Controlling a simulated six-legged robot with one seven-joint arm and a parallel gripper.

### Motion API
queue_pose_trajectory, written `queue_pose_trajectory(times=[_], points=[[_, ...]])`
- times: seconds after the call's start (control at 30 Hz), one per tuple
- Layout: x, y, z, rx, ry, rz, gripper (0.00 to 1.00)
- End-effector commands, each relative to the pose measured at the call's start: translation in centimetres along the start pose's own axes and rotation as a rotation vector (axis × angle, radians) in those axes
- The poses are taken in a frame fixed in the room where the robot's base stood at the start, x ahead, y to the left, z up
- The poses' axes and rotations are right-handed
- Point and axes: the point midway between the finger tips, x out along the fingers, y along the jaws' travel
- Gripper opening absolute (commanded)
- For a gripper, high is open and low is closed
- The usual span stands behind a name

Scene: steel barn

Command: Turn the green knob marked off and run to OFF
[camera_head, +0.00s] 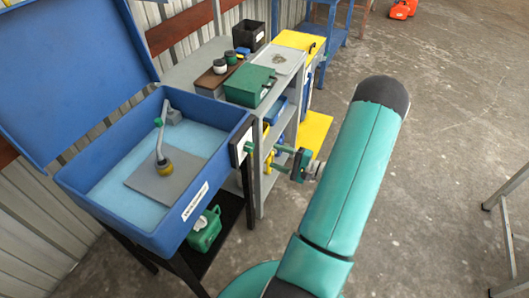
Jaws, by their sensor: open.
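The blue parts washer (178,232) stands at the left with its lid raised. A white plate (235,152) is on its right side wall. The small green knob (248,147) shows at this plate, partly covered by my fingers. The off and run marks are too small to read. My teal arm reaches in from the right.
A grey shelf (205,50) behind the washer holds a green box (249,86), a tray (279,60) and a black bin (247,33). A green can (205,231) sits on the washer's lower shelf. A metal frame (507,225) stands right. Concrete floor is clear between.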

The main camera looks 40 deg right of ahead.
Motion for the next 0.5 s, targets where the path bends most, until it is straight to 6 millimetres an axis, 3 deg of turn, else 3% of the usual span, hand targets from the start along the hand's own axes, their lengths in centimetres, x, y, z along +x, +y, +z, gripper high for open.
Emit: queue_pose_trajectory(times=[0.2,0.5], points=[[-3.7,0.0,-0.1,-0.001,0.001,-0.001,0.57],[-4.6,0.0,0.0,0.0,0.0,0.0,0.57]])
